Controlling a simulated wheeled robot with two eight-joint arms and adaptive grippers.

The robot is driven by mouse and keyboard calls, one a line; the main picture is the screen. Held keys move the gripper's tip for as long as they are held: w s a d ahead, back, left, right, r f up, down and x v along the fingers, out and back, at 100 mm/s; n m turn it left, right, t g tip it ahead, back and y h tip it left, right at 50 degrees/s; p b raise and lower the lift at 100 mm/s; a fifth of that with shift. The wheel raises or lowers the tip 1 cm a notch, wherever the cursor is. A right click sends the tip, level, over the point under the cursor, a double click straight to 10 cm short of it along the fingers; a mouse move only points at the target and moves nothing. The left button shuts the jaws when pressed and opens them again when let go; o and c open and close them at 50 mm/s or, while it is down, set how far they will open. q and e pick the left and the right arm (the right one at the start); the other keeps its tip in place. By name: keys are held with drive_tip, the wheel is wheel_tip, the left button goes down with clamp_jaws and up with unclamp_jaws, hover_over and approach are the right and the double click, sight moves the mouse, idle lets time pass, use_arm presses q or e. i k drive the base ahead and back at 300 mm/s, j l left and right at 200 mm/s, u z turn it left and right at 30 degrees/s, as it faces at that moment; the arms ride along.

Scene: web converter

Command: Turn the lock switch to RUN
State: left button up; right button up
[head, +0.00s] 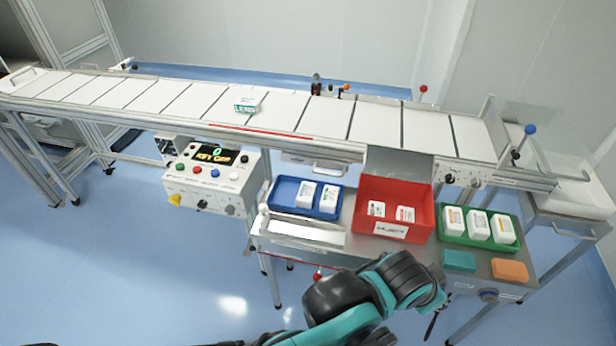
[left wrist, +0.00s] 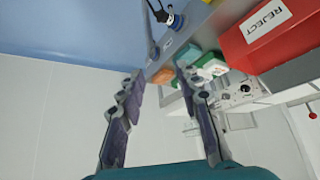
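The white control box (head: 215,178) stands at the left end of the work table, and its display (head: 214,156) reads what looks like "KEY OFF". Its lower face carries a yellow knob (head: 175,200), a black switch (head: 202,204) and a grey switch (head: 231,210). I cannot tell which of them is the lock switch, and its markings are too small to read. My left gripper (left wrist: 160,76) is open and empty in the left wrist view, pointing toward the table's right part, away from the control box. My right gripper is not in view.
A blue tray (head: 276,194), a red reject bin (head: 367,192) and a green tray (head: 462,247) hold small packs on the table. Teal (head: 459,260) and orange (head: 509,270) blocks lie in front. A conveyor (head: 320,118) runs behind. Floor before the control box is clear.

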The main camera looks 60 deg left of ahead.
sight(176, 199)
drive_tip(key=u, duration=2.8)
